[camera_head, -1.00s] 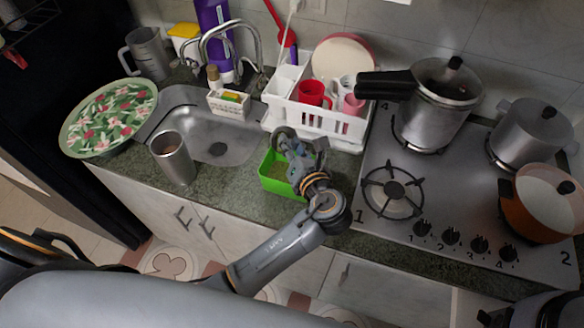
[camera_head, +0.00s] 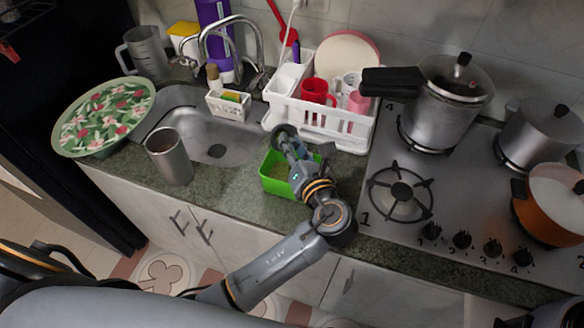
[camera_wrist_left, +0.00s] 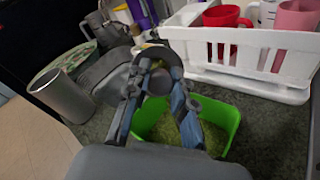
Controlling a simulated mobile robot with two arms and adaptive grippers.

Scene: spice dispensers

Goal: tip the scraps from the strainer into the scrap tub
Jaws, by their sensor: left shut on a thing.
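The green scrap tub (camera_head: 276,184) stands on the counter between the sink and the stove. A greenish-brown layer shows on its floor in the left wrist view (camera_wrist_left: 222,113). My left gripper (camera_head: 288,145) is over the tub's back part, its forearm reaching in from the front. In the left wrist view the left gripper (camera_wrist_left: 160,84) is shut on a dark grey, round piece, which looks like the strainer (camera_wrist_left: 160,62). The strainer appears tilted, but the fingers hide much of it. I cannot tell whether scraps are inside it. My right gripper is not recognisable in view.
A metal cup (camera_head: 170,158) stands left of the tub by the sink (camera_head: 238,147). A white dish rack (camera_head: 322,122) with cups is close behind the tub. The stove (camera_head: 385,232) with pots is to the right. A floral tray (camera_head: 75,142) lies far left.

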